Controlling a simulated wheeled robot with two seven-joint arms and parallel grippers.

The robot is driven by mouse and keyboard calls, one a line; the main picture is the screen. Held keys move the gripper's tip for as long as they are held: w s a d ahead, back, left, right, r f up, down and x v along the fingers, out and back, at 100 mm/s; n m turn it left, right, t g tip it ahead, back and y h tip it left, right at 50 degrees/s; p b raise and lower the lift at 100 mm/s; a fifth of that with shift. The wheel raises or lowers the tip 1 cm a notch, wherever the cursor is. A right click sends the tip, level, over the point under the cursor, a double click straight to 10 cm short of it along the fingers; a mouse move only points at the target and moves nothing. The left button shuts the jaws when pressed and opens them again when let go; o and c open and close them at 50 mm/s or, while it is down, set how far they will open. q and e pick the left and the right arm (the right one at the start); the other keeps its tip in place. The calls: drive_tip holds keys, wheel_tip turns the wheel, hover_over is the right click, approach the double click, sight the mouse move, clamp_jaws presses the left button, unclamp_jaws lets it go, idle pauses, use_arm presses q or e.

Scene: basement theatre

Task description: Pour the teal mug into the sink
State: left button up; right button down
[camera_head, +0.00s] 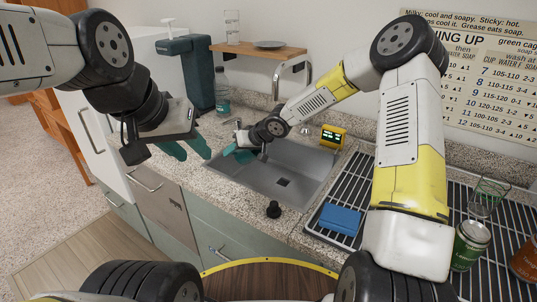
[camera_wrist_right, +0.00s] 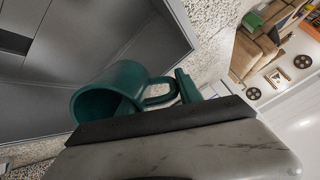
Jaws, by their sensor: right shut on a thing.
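The teal mug (camera_wrist_right: 128,88) shows in the right wrist view, tipped on its side with its mouth toward the lower left. Its handle is at a teal finger of my right gripper (camera_wrist_right: 185,88), which is shut on the mug. In the head view my right gripper (camera_head: 242,154) is over the left part of the grey sink (camera_head: 302,178); mug and teal fingers are hard to tell apart there. The mug's contents are hidden. My left gripper (camera_head: 186,149) is open and empty, left of the sink above the counter's front edge.
A black drain (camera_head: 284,182) is in the basin. A yellow timer (camera_head: 333,136) stands behind it and a black stopper (camera_head: 273,209) in front. A blue sponge (camera_head: 340,219) lies on the rack (camera_head: 389,232) at right, with cans beyond. A bottle (camera_head: 222,93) stands behind.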

drive_tip(key=shift+w+a+f+g+h, duration=0.1)
drive_tip(key=shift+w+a+g+h, duration=0.55)
drive_tip(key=shift+h, duration=0.65)
drive_tip(key=shift+w+a+f+g+h, duration=0.1)
drive_tip(key=shift+w+a+g+h, duration=0.25)
drive_tip(key=shift+a+g+h, duration=0.65)
drive_tip(key=shift+w+a+g+h, duration=0.5)
drive_tip(key=shift+g+h, duration=0.45)
drive_tip(key=shift+h, duration=0.65)
